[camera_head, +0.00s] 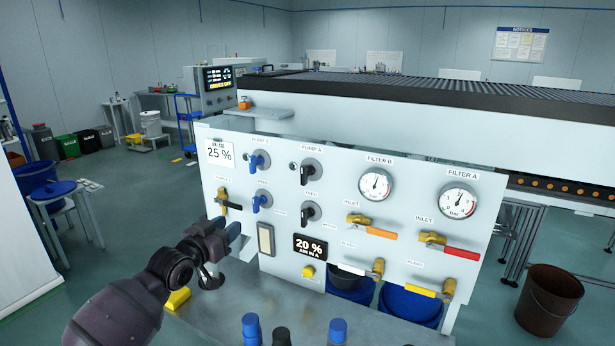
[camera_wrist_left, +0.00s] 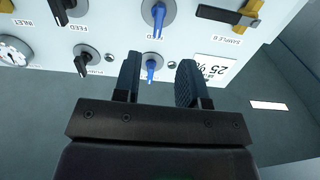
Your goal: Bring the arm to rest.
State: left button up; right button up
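My left gripper (camera_head: 226,236) is in front of the left part of the white panel (camera_head: 340,168), just below the black-handled sampler valve (camera_head: 228,203). In the left wrist view its two fingers (camera_wrist_left: 158,82) are apart with nothing between them. The blue pump B knob (camera_wrist_left: 150,62) shows beyond the gap; it is also in the head view (camera_head: 257,160). The blue feed knob (camera_head: 262,202) is below it in the head view. My left arm reaches in from the lower left. My right gripper is not in view.
A grey bench (camera_head: 215,322) lies below the panel, with a yellow block (camera_head: 178,298) and several capped items, one blue (camera_head: 338,329). Lever valves (camera_head: 452,250) stick out at the panel's right.

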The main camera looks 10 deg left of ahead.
pick_arm(q)
jog(key=s+f+n+g+y, duration=0.1)
jog(key=s+f+y, duration=0.1)
jog(key=s+f, duration=0.7)
jog(key=s+f+n+g+y, duration=0.1)
jog(key=s+f+g+y, duration=0.1)
jog(key=s+f, duration=0.7)
jog(key=s+f+n+g+y, duration=0.1)
jog(key=s+f+g+y, duration=0.1)
jog(key=s+f, duration=0.8)
jog(key=s, duration=0.9)
jog(key=shift+s+a, duration=0.25)
jog(key=shift+s, duration=0.1)
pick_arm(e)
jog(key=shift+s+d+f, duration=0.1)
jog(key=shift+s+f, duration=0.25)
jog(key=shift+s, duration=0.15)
